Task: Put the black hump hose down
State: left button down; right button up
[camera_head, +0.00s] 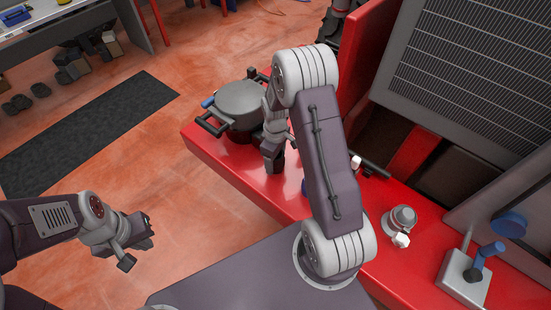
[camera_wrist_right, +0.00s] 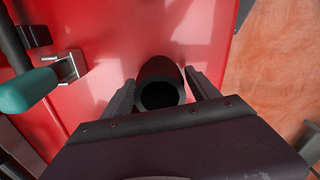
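The black hump hose (camera_wrist_right: 158,90) shows in the right wrist view as a dark tube, its round open end facing the camera. My right gripper (camera_wrist_right: 160,76) has one finger on each side of it, close against its walls, and looks shut on it. In the head view my right gripper (camera_head: 273,155) points down, low over the red bench surface (camera_head: 225,165). The hose is hard to make out from the dark fingers there. I cannot tell whether its lower end touches the surface. My left gripper (camera_head: 139,245) is open and empty over the floor at the left.
A grey round lidded pot-like part (camera_head: 240,103) stands just left of my right gripper. A grey knob-like part (camera_head: 401,221) and a blue-handled clamp (camera_head: 465,275) stand to the right. A teal-handled tool (camera_wrist_right: 28,90) lies left in the wrist view. Red surface is bare beyond the hose.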

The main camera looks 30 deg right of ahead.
notch_tip(320, 180, up, 12)
jog(key=r, duration=0.1)
jog(key=s+a+f+m, duration=0.1)
jog(key=s+a+m, duration=0.2)
jog(key=s, duration=0.3)
jog(key=s+a+f+m+t, duration=0.1)
jog(key=s+a+m, duration=0.3)
jog(key=s, duration=0.3)
jog(key=shift+a+f, duration=0.2)
jog(key=shift+f, duration=0.15)
dwell(0.6)
